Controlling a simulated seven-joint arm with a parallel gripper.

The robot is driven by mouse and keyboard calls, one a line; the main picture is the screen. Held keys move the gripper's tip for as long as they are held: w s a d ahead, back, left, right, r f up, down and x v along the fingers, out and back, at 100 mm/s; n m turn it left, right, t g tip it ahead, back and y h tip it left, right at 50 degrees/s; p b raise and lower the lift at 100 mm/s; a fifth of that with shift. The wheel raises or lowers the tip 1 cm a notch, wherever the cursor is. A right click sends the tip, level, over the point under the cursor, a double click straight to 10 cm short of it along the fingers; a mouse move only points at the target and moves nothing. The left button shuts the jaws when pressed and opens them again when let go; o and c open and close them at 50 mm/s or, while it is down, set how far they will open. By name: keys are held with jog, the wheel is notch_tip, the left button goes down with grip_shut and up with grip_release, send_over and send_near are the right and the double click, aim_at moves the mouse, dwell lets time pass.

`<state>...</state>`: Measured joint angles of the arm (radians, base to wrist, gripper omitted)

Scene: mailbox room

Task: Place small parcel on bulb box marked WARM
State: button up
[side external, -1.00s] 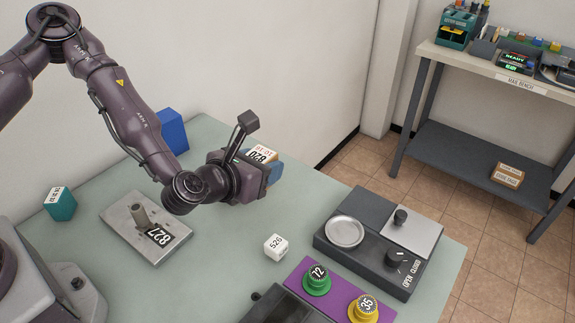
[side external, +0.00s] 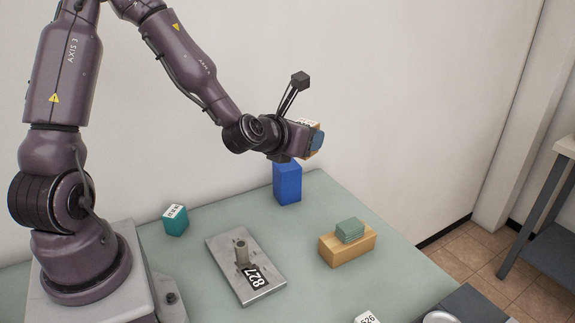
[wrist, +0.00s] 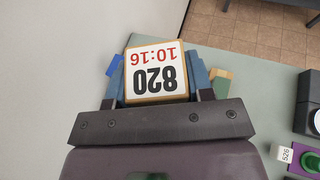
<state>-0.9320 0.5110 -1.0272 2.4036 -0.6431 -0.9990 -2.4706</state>
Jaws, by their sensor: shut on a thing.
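My gripper (side external: 313,140) is shut on a small box with tan edges (side external: 310,152) and holds it in the air, clear of the table. In the wrist view the box (wrist: 157,72) sits between the blue fingers and shows a white label reading 820 and 10:16. A teal box (side external: 176,221) with a white label stands at the table's left; its print is too small to read. A tall blue box (side external: 287,184) stands below my gripper in the side view. I cannot read WARM on any box.
A grey plate (side external: 255,293) with an upright post and 827 label lies nearer the front. A white 526 cube (wrist: 284,154) and dark equipment (wrist: 308,103) are at the right. A wall borders the table's back.

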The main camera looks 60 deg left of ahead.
jog(key=s+a+r+n+g+y, duration=0.25)
jog(key=s+a, duration=0.25)
jog(key=a, duration=0.3)
jog(key=n+y, duration=0.2)
send_over(286, 165)
notch_tip(286, 165, down, 11)
jog(key=shift+r, duration=0.2)
jog(key=shift+w+f, duration=0.1)
jog(key=shift+f, duration=0.1)
jog(key=shift+w+f, duration=0.1)
jog(key=shift+f, duration=1.55)
